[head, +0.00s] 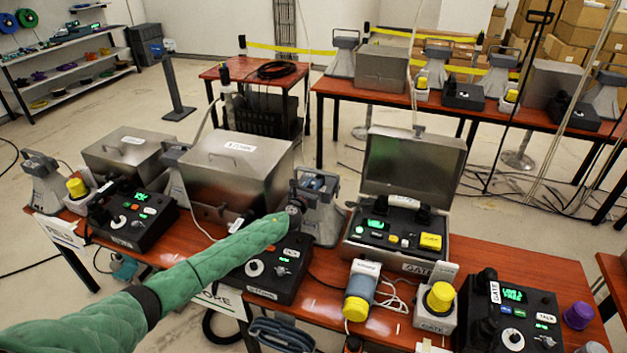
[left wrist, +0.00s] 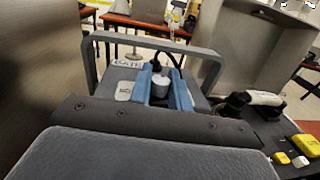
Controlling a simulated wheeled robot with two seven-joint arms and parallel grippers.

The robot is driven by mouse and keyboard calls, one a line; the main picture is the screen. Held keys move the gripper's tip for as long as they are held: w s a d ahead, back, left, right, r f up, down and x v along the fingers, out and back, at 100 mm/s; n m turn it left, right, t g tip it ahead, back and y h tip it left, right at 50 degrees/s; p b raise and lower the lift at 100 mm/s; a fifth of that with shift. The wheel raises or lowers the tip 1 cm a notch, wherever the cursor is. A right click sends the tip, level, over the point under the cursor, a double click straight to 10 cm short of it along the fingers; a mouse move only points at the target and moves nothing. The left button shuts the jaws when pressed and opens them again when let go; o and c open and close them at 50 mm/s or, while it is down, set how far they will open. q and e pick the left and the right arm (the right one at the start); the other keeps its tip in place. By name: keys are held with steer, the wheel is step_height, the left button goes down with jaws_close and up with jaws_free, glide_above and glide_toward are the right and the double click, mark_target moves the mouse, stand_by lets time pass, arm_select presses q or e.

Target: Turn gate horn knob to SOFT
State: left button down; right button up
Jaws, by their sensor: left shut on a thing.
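The gate horn (head: 322,218) is a grey unit with a carrying handle, standing behind the front table's middle consoles. In the left wrist view the horn's grey top (left wrist: 200,95) shows under its handle, with a partly covered label that seems to read GATE. The light grey horn knob (left wrist: 161,80) sits on that top. My left gripper (head: 308,187) reaches the horn from the left. In the left wrist view its blue fingers (left wrist: 165,92) are shut on the knob, one on each side. The knob's pointer and the SOFT mark cannot be made out. My right gripper is not in view.
An open metal case (head: 410,165) stands right of the horn, with a lit console inside. A closed metal box (head: 235,172) stands left. A console (head: 270,268) lies under my left forearm. A yellow-topped unit (head: 438,305) stands at the front right.

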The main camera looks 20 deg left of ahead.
arm_select(q)
steer(key=n+y+p, duration=0.1)
steer(key=y, duration=0.1)
steer(key=n+y+p, duration=0.2)
steer(key=y, duration=0.1)
steer(key=shift+d+n, duration=0.2)
steer(key=shift+n, duration=0.1)
steer(key=shift+n+y, duration=0.4)
steer(key=shift+y, duration=0.4)
steer(key=shift+a+n+g+y, duration=0.1)
steer(key=shift+n+g+y, duration=0.25)
steer(key=shift+y, duration=0.25)
steer(key=shift+f+n+g+y+b, duration=0.1)
steer(key=shift+n+g+y+b, duration=0.2)
steer(key=shift+n+g+y, duration=0.65)
steer(key=shift+n+y, duration=0.4)
steer(key=shift+y, duration=0.65)
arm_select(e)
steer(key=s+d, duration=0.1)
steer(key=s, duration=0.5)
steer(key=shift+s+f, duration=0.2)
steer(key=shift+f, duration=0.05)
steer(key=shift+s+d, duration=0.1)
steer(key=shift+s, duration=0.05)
arm_select(q)
steer(key=c, duration=1.4)
jaws_free()
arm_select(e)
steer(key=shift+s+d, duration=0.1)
